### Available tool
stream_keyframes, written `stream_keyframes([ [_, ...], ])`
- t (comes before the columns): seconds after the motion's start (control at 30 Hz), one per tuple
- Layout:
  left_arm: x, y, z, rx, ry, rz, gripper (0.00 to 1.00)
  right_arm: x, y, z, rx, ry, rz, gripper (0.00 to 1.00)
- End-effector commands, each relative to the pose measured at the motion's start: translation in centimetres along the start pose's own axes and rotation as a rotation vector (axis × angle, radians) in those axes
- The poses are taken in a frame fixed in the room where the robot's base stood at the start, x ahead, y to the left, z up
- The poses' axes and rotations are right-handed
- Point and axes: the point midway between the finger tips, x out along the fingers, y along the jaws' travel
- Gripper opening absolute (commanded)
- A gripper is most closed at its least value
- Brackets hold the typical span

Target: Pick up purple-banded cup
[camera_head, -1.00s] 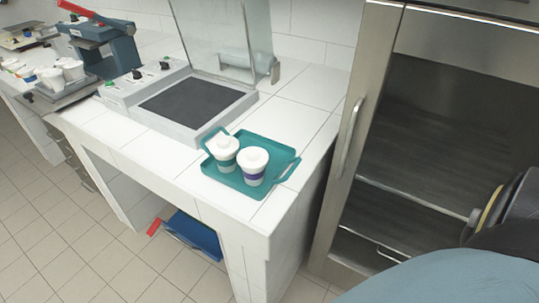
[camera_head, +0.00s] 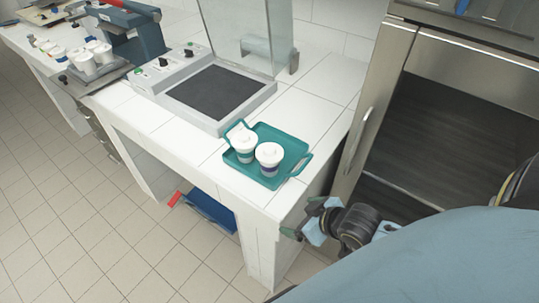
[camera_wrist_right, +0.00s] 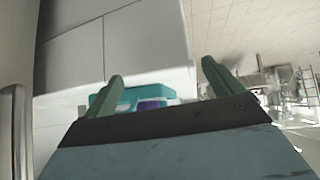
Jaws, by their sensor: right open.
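The purple-banded cup (camera_head: 269,158) is white with a white lid. It stands upright on a teal tray (camera_head: 292,143) near the counter's front right corner. A second white cup with a teal band (camera_head: 243,148) stands just left of it. My right gripper (camera_head: 304,218) is open and empty in front of the counter's corner, below and right of the tray, apart from both cups. In the right wrist view, a purple patch (camera_wrist_right: 151,105) and part of the tray (camera_wrist_right: 102,98) show between and beyond the open fingers, partly hidden by the gripper body. My left gripper is not in view.
A grey machine with a dark plate (camera_head: 220,92) and a clear upright panel sits behind the tray. A steel cabinet (camera_head: 372,110) stands close on the right. A blue item (camera_head: 210,210) lies below the counter. More cups (camera_head: 85,60) stand far left.

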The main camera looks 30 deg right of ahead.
Motion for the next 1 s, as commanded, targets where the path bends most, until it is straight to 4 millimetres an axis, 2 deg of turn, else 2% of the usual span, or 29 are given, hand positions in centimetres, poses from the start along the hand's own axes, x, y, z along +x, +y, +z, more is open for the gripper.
stream_keyframes([
  [0.23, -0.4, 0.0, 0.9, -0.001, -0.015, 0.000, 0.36, -0.7, 3.2, -3.3, -0.022, 0.200, -0.048, 0.92],
  [0.43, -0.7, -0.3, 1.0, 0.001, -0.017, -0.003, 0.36, -2.1, 6.3, -6.7, -0.030, 0.383, -0.103, 0.92],
  [0.63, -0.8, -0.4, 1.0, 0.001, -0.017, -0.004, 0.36, -3.2, 7.8, -8.8, -0.028, 0.487, -0.140, 0.92],
  [0.77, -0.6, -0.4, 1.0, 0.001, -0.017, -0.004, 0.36, -2.5, 7.8, -9.5, -0.026, 0.502, -0.144, 0.92],
  [1.0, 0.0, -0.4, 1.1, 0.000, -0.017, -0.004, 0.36, 0.4, 7.3, -11.2, -0.026, 0.503, -0.144, 0.92],
])
